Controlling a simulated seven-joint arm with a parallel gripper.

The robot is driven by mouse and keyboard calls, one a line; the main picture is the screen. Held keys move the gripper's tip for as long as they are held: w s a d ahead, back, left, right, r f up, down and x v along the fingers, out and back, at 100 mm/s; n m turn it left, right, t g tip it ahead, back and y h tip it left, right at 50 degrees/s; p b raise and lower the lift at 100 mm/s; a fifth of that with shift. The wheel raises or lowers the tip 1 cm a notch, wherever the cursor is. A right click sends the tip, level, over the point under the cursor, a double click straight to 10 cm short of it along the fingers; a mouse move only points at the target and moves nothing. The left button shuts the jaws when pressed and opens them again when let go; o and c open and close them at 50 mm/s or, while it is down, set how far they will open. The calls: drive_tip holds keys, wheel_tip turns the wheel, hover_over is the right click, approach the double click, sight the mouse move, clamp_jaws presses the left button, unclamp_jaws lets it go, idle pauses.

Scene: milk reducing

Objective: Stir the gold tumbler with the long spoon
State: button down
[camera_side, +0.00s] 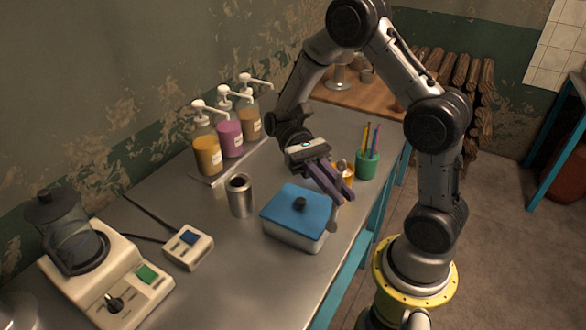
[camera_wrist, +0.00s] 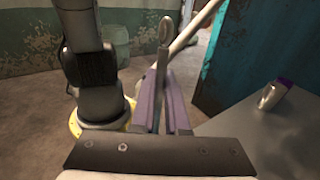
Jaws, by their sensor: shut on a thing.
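My gripper (camera_side: 345,190) is above the right part of the metal table, beside the blue-lidded box. Its purple fingers (camera_wrist: 162,108) are shut on the long spoon (camera_wrist: 165,30), whose rounded end sticks out past the fingertips in the wrist view. In the side view a small grey end, seemingly the spoon's, hangs below the fingers near the box's right edge. The gold tumbler (camera_side: 347,168) stands behind the fingers, next to the green cup, and they hide part of it. The spoon is apart from the tumbler, as far as I can see.
A box with a blue lid (camera_side: 288,208) stands just left of my gripper, with a steel cylinder (camera_side: 240,197) beyond it. The green cup (camera_side: 367,164) holds pencils. Pump bottles (camera_side: 208,155) stand by the wall. A blender (camera_side: 73,237) and a small scale (camera_side: 188,247) are at left.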

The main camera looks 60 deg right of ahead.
drive_tip(key=s+d+r+n+t+h, duration=0.1)
drive_tip(key=s+d+n+h, duration=0.1)
drive_tip(key=d+n+h, duration=0.65)
drive_tip(key=s+d+n+t+h, duration=0.15)
drive_tip(key=d+n+h, duration=0.45)
drive_tip(key=h, duration=0.6)
drive_tip(key=w+d+r+n+t+h, duration=0.2)
drive_tip(key=w+d+r+n+t, duration=0.1)
drive_tip(key=w+r+n+t, duration=0.35)
drive_tip(key=w+d+r+n+t+h, duration=0.35)
drive_tip(key=r+n+t, duration=0.3)
drive_tip(key=t, duration=0.25)
wheel_tip(320, 180, down, 18)
drive_tip(key=shift+s+a+f+m+y, duration=0.25)
drive_tip(key=shift+s+a+m+y, duration=0.1)
drive_tip(key=shift+a+m+y, duration=0.1)
drive_tip(key=shift+a, duration=0.15)
